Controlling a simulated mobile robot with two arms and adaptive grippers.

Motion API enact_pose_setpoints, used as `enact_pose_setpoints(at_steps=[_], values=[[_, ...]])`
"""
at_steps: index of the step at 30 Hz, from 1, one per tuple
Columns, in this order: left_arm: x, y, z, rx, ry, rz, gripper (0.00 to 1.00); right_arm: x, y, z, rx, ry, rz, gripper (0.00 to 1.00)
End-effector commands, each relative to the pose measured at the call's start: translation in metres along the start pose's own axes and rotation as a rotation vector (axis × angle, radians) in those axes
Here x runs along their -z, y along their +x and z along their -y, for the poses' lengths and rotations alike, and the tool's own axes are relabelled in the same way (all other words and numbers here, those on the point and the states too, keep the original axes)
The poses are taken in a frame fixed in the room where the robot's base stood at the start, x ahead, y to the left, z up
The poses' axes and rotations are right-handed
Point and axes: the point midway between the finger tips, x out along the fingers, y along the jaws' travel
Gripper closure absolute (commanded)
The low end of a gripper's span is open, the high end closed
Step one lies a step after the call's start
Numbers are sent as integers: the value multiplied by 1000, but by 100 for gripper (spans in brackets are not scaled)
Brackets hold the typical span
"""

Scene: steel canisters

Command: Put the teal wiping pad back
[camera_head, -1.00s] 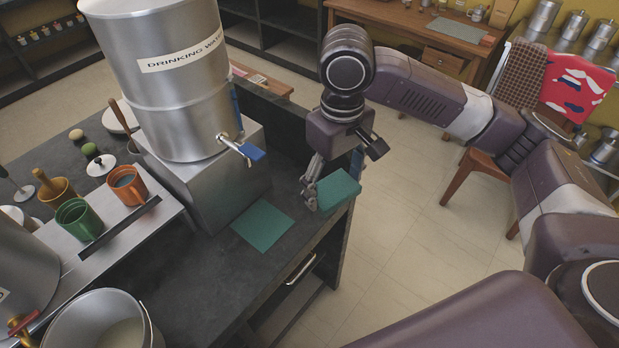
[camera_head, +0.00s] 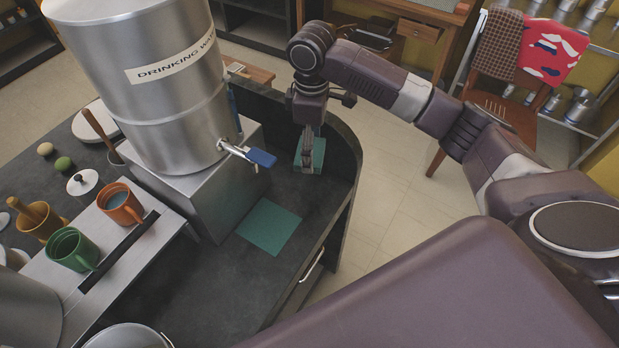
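The teal wiping pad (camera_head: 319,153) is a thick block at the far right part of the dark counter, near its curved raised edge. My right gripper (camera_head: 310,168) points down with its fingers on the pad and appears shut on it. The fingers hide part of the pad, and I cannot tell whether the pad touches the counter. A flat teal square (camera_head: 268,227) lies bare on the counter, nearer than the pad. My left gripper is not in view.
A steel drinking water drum (camera_head: 150,85) with a blue-handled tap (camera_head: 260,158) stands on a metal box left of the gripper. Orange (camera_head: 121,204) and green (camera_head: 72,249) mugs stand farther left. The counter around the teal square is clear.

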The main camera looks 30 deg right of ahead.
Motion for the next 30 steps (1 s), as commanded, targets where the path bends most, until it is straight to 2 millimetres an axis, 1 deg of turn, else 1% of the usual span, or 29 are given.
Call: enact_pose_setpoints(at_steps=[1,3,6,9,16,22,25,30], values=[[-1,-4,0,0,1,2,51,-1,13,1,4,1,4,48],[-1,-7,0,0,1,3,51,-1,32,2,5,2,4,48],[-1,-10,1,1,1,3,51,0,56,2,3,0,2,48],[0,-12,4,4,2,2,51,0,74,1,1,1,2,48],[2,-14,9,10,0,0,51,0,96,1,1,0,0,48],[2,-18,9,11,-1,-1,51,0,125,1,1,1,1,48],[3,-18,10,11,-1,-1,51,0,131,1,-1,0,-1,48],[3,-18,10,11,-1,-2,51,0,131,0,-1,0,-1,48]])
